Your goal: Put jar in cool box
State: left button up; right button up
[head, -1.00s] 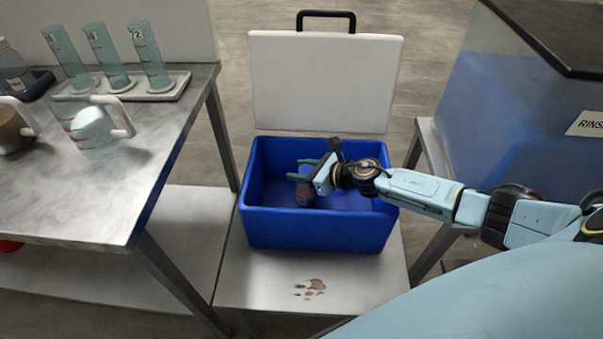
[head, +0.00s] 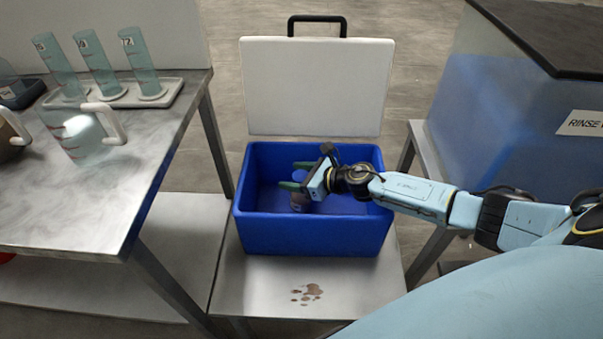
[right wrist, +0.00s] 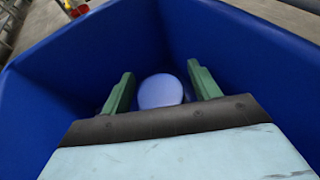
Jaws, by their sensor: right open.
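The jar (head: 298,200) stands inside the blue cool box (head: 310,233); its lid looks pale blue in the right wrist view (right wrist: 160,91). My right gripper (head: 290,176) is inside the box, its green fingers open on either side of the jar's lid. In the right wrist view a gap shows between each finger and the lid. The box's white lid (head: 316,88) stands open behind it. The jar's lower part is partly hidden by the gripper and the shade of the box. My left gripper is not in view.
The cool box rests on a low metal shelf with brown stains (head: 307,294) in front. A metal table (head: 95,195) at the left holds a jug (head: 82,138) and a tray of cylinders (head: 127,97). A blue rinse tank (head: 500,110) stands at the right.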

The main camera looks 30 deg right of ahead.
aim_at(302, 176)
jog(key=shift+r, duration=0.15)
jog(key=p+v, duration=0.1)
jog(key=v, duration=0.2)
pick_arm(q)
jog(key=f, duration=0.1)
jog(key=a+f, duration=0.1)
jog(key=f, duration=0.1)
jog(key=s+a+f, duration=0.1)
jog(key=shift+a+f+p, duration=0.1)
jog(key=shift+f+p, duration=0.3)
pick_arm(e)
jog(key=v, duration=0.9)
